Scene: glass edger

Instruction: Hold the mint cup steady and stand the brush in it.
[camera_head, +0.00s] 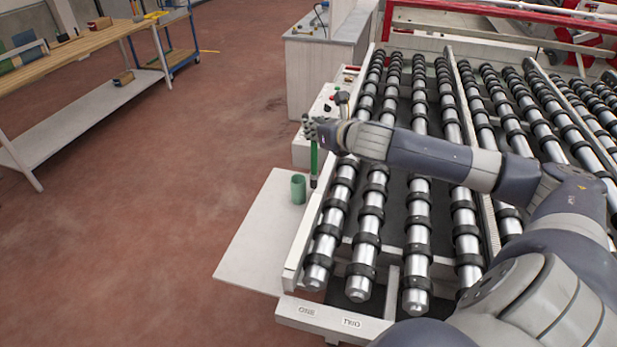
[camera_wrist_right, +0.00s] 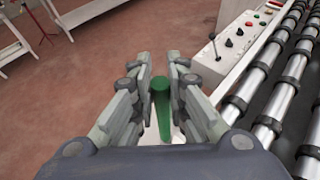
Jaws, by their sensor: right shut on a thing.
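The mint cup (camera_head: 298,188) stands upright on the white side shelf (camera_head: 262,232) left of the roller conveyor. My right gripper (camera_head: 309,128) is shut on the brush (camera_head: 314,165), whose green handle hangs down almost upright. The brush's lower end is just right of the cup and looks apart from it. In the right wrist view the green handle (camera_wrist_right: 161,112) sits between the fingers (camera_wrist_right: 160,88). The cup is not clear in that view. My left gripper is not in view, and nothing is seen holding the cup.
The roller conveyor (camera_head: 419,190) fills the right side. A control panel with a lever and buttons (camera_wrist_right: 234,46) stands beside it. A white cabinet (camera_head: 318,70) is behind. A wooden workbench (camera_head: 70,45) is at far left. The shelf around the cup is clear.

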